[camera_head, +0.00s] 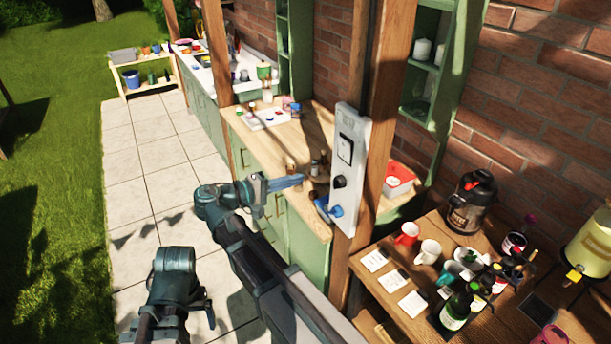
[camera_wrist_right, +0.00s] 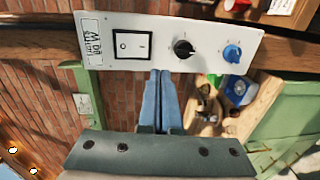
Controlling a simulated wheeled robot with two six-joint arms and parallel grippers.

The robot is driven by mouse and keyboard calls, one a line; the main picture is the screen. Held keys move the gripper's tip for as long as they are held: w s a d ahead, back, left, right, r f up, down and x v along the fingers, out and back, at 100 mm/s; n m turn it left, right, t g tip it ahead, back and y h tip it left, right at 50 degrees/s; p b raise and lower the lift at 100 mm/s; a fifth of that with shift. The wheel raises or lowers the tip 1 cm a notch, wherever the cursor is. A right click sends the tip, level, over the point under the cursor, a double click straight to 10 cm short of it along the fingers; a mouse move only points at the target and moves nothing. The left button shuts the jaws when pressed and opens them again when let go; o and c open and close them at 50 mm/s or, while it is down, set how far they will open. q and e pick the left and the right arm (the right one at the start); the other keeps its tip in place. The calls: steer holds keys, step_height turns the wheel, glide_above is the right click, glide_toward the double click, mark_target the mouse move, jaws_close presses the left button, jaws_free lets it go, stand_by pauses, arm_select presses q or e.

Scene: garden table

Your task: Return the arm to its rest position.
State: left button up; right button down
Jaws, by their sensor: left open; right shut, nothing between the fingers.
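My right gripper (camera_head: 300,180) is shut and empty, its blue fingers held together and pointing right toward the white control panel (camera_head: 349,150) on the wooden post. In the right wrist view the shut fingers of this gripper (camera_wrist_right: 161,73) end just below the panel (camera_wrist_right: 210,43) in the picture, between its rocker switch (camera_wrist_right: 132,45) and its black knob (camera_wrist_right: 184,48). I cannot tell whether they touch the panel. My left gripper (camera_head: 206,310) is at the lower left over the paving, open and partly hidden by its own arm.
A blue knob (camera_head: 335,211) sits on the panel. A green-fronted counter (camera_head: 300,218) stands behind the post. A wooden table (camera_head: 385,322) at the lower right holds a black flask (camera_head: 468,203), several mugs and bottles. The paving (camera_head: 150,195) at the left is clear.

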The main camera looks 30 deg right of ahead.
steer(key=shift+a+f, duration=0.1)
steer(key=shift+a, duration=0.5)
steer(key=s+a+f+n+y+b, duration=0.1)
steer(key=s+a+f+y+b, duration=0.2)
steer(key=f, duration=0.5)
steer(key=s+a+f+n+y+b, duration=0.1)
steer(key=s+a+f+y+b, duration=0.2)
steer(key=f, duration=0.6)
steer(key=s+a+f+y+b, duration=0.1)
steer(key=s+a+f+y, duration=0.3)
steer(key=a, duration=0.3)
steer(key=s+a+f+n+g+y+b, duration=0.1)
steer(key=s+a+f+y, duration=0.4)
steer(key=a+f, duration=0.1)
steer(key=shift+s+a+f, duration=0.2)
steer(key=shift+s+a, duration=0.15)
steer(key=shift+a, duration=0.4)
